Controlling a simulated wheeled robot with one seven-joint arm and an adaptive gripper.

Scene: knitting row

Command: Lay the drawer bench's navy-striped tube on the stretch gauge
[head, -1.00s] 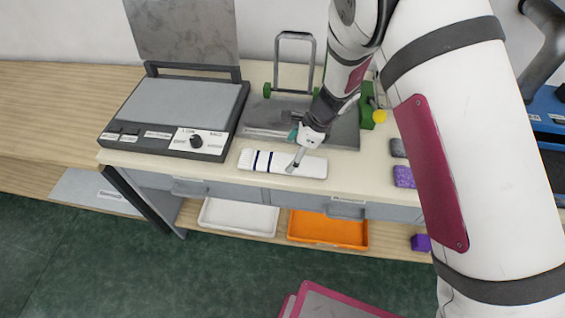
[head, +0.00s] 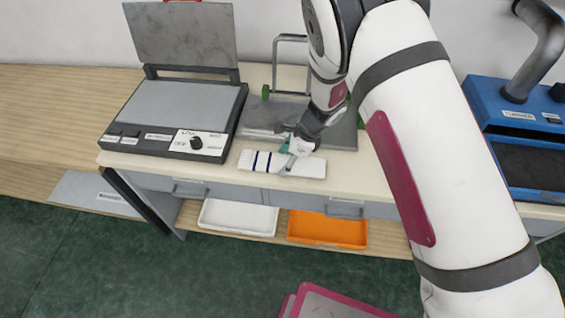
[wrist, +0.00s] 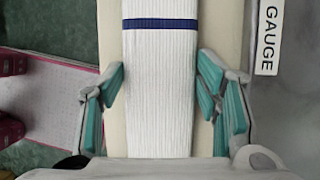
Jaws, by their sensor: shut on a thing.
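The navy-striped tube (head: 250,158) is white and flat, with navy bands towards its left end. It lies along the front of the drawer bench top. My gripper (head: 291,160) is on the tube right of the bands. In the wrist view my gripper (wrist: 160,82) has a finger at each side of the tube (wrist: 158,110), shut on it; one navy band shows beyond. The stretch gauge (head: 258,117) is a grey plate with green posts and a metal hoop, just behind the tube and partly hidden by my arm. Its label (wrist: 269,38) shows at right in the wrist view.
A grey press with a raised lid (head: 180,105) stands left of the gauge. A white tray (head: 238,231) and an orange tray (head: 328,243) sit on the lower shelf. A blue unit (head: 500,110) stands at right. My arm hides the bench's right part.

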